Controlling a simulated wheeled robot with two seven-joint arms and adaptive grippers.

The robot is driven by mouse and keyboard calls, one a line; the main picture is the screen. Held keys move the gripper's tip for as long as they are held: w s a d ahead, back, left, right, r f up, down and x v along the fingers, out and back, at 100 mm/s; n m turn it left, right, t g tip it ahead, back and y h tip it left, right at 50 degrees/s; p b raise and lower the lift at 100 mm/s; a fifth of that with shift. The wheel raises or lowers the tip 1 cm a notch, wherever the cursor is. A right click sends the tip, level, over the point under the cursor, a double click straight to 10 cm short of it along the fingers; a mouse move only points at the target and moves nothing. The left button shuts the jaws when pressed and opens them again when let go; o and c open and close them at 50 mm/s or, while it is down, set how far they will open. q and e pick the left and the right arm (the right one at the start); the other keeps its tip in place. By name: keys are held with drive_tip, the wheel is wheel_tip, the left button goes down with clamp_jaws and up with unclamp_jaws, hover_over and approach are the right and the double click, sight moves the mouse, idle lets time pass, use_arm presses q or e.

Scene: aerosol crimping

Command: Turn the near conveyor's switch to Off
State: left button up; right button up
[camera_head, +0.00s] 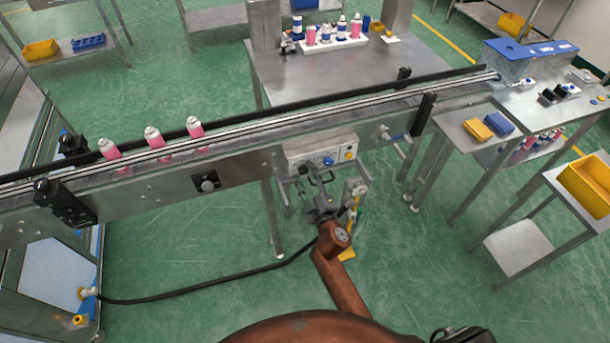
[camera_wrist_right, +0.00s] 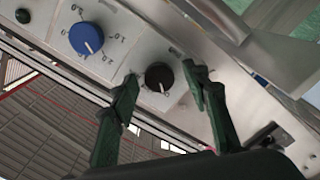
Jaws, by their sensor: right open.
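The control panel (camera_head: 318,152) is a pale box on the near side of the conveyor (camera_head: 230,150). The black knob's pointer points down in that picture. My right gripper (camera_head: 314,180) is just in front of the panel. In the wrist view its open fingers (camera_wrist_right: 160,78) frame the black knob, one on each side; contact cannot be told. My left gripper is not in view.
Several pink cans with white tops (camera_head: 152,137) stand on the conveyor at the left. A black cable (camera_head: 200,295) runs across the green floor. A table with a yellow bin (camera_head: 478,130) stands at the right.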

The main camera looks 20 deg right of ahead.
drive_tip(key=s, duration=1.2)
drive_tip(key=shift+d, duration=0.2)
